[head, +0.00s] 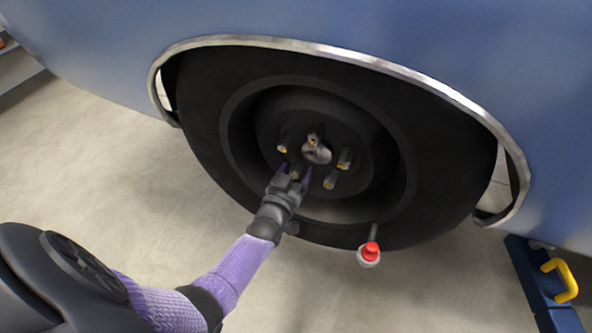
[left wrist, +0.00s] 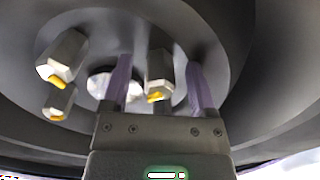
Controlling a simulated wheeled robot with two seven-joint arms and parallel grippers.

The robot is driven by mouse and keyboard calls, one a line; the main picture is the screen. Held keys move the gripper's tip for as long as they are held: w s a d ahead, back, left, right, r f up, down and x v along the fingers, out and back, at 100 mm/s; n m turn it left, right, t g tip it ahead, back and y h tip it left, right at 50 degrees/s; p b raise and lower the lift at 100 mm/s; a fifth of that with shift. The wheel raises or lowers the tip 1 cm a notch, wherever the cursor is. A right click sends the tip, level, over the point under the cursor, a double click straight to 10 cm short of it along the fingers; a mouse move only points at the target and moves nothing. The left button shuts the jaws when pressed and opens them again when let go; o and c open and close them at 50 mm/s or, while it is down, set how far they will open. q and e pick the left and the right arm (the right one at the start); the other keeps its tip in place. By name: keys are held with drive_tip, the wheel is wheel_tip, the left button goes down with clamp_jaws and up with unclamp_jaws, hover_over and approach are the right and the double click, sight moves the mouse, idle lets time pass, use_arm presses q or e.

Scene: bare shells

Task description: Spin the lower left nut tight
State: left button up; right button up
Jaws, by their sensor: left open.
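The black wheel (head: 243,190) carries several grey nuts with yellow marks around its shiny hub (head: 317,153). The lower left nut (head: 295,174) is partly hidden by my left gripper (head: 296,173) in the head view. In the left wrist view, a nut (left wrist: 160,70) stands between the two purple fingers of the left gripper (left wrist: 161,88). It appears to be the lower left one. The fingers are open, one on each side, with visible gaps to the nut. Two other nuts (left wrist: 64,54) show left of the fingers there. My right gripper is not in view.
The other nuts, such as the lower right one (head: 330,181), are close to the fingers. A metal-edged wheel arch (head: 330,50) of the blue body surrounds the wheel. A red-and-white-ended rod (head: 370,252) is below right. A blue object with a yellow handle (head: 565,279) is at far right.

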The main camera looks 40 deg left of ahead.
use_arm(q)
drive_tip(key=p+v, duration=0.3)
drive_tip(key=v, duration=0.6)
drive_tip(key=shift+s, duration=0.25)
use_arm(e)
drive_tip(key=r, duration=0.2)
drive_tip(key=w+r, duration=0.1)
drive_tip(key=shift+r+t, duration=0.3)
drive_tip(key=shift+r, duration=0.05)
use_arm(q)
drive_tip(key=shift+d, duration=0.1)
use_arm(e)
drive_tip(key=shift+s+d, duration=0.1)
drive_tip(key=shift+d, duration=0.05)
